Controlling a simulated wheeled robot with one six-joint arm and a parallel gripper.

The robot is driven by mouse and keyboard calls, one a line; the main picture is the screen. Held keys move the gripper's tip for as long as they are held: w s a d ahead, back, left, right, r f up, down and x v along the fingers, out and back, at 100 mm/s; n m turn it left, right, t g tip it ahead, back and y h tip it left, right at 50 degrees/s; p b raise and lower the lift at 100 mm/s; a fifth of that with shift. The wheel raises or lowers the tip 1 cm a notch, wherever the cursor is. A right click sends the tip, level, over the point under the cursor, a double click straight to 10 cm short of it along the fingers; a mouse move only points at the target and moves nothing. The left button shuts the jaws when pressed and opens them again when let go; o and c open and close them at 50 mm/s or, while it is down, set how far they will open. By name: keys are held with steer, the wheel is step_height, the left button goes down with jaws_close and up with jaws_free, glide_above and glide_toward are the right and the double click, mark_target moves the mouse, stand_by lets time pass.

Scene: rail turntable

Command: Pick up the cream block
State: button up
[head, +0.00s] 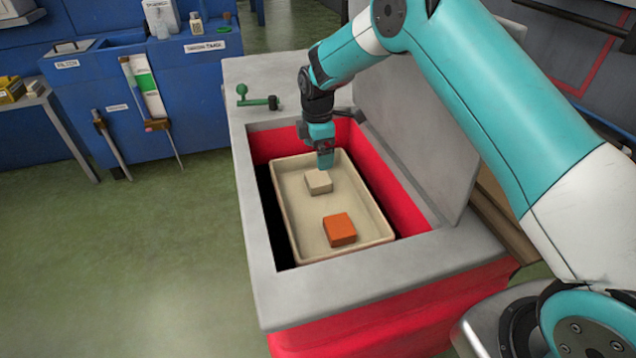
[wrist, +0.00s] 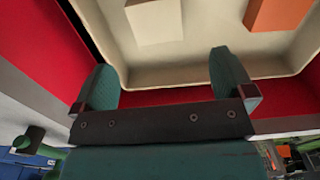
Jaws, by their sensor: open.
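The cream block (head: 318,182) lies in the far part of a cream tray (head: 285,213), which sits inside a red-walled bin with a grey rim. My gripper (head: 325,160) points down over the far end of the tray, just behind the cream block. In the wrist view the cream block (wrist: 155,22) is at the top, ahead of and between my two spread fingers (wrist: 162,82). The fingers are open with nothing between them. Whether a fingertip touches the block cannot be told from the head view.
An orange block (head: 340,229) lies in the near part of the tray. A raised grey lid (head: 408,110) stands along the right side of the bin. A green handle (head: 258,101) is on the far rim (head: 243,75). Blue cabinets stand behind left; the green floor on the left is clear.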

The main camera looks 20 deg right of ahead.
mark_target(318, 177)
step_height(318, 177, down, 5)
steer(key=shift+w+d+f+p, duration=0.1)
steer(key=shift+w+f+p, duration=0.05)
steer(key=shift+f, duration=1.2)
steer(key=shift+w+f+p, duration=0.15)
steer(key=shift+f, duration=1.15)
steer(key=c, duration=1)
